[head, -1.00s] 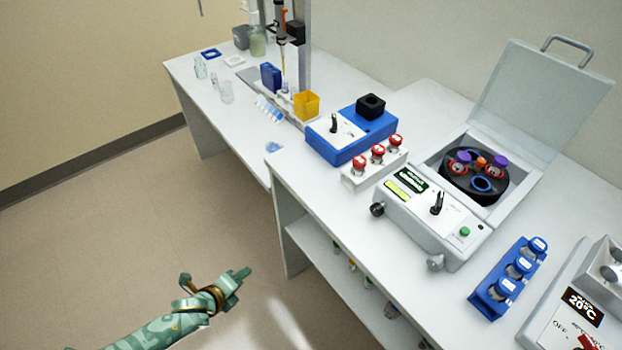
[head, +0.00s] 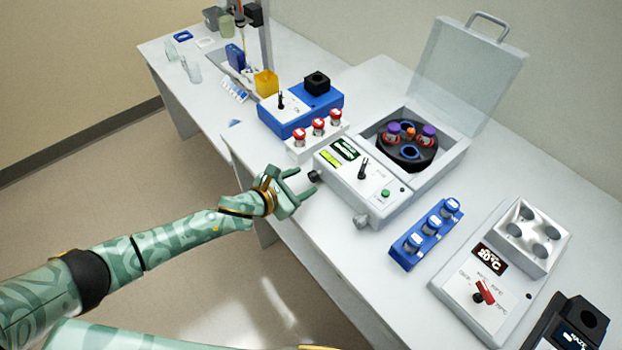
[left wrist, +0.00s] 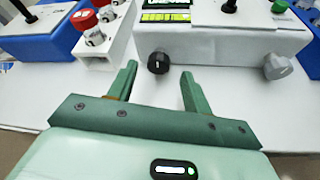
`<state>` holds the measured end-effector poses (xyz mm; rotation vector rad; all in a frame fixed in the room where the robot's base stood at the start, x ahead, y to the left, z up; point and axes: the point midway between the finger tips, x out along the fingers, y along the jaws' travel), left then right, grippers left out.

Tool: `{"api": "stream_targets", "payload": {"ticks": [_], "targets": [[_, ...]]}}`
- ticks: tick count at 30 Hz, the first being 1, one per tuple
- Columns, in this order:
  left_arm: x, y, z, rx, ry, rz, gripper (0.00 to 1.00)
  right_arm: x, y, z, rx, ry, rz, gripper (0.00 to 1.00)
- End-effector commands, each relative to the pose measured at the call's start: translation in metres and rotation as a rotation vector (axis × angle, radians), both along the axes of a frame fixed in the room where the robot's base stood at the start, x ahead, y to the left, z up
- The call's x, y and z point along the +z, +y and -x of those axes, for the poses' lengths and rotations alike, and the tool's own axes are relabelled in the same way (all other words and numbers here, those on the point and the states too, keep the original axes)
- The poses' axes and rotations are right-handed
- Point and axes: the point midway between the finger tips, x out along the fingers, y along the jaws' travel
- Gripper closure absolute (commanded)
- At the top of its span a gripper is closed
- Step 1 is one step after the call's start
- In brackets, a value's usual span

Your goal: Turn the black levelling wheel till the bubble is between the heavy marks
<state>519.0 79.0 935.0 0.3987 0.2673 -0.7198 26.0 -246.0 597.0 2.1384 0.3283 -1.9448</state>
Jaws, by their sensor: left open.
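The black levelling wheel (head: 314,176) sticks out at the front left corner of the grey centrifuge (head: 345,190). It also shows in the left wrist view (left wrist: 158,63), with a pale mark on its face. A yellow-green level window (head: 331,159) is on the centrifuge's front panel; it shows partly in the left wrist view (left wrist: 166,16). The bubble is too small to make out. My left gripper (head: 304,188) is open and empty, just short of the wheel. In the left wrist view the wheel lies beyond and between the two fingertips, not touched. My right gripper is not in view.
A grey knob (head: 361,220) sits at the centrifuge's front right corner. A white rack (head: 300,153) with red-capped vials stands left of the wheel, beside a blue device (head: 300,118). A blue rack (head: 402,257) stands to the right. The centrifuge lid (head: 470,75) is open.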

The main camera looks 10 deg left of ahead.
Motion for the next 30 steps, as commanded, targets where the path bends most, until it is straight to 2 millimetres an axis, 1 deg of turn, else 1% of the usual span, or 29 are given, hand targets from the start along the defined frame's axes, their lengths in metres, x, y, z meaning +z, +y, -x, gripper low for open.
{"api": "stream_targets", "payload": {"ticks": [1, 3, 7, 11, 18, 20, 21, 23, 30], "targets": [[-0.006, -0.006, -0.008, 0.001, 0.001, 0.001, 0.50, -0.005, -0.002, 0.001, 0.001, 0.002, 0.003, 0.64], [-0.011, -0.013, -0.016, 0.000, 0.001, 0.001, 0.50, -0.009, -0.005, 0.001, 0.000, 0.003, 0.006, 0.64], [-0.015, -0.021, -0.026, 0.001, 0.002, 0.001, 0.50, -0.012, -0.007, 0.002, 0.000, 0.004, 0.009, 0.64], [-0.016, -0.024, -0.030, 0.001, 0.001, 0.000, 0.50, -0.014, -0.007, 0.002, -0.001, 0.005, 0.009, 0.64], [-0.016, -0.024, -0.030, 0.001, 0.002, 0.001, 0.50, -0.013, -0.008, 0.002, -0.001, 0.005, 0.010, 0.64], [-0.016, -0.024, -0.030, 0.001, 0.002, 0.001, 0.67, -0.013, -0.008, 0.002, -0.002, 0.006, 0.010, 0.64], [-0.016, -0.024, -0.030, 0.001, 0.002, 0.001, 0.78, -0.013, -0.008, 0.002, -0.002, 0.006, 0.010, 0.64], [-0.016, -0.024, -0.030, 0.001, 0.002, 0.001, 0.94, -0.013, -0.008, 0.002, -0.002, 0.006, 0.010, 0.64], [-0.016, -0.024, -0.031, 0.001, 0.009, 0.008, 0.95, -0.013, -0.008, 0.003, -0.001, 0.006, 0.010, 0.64]]}}
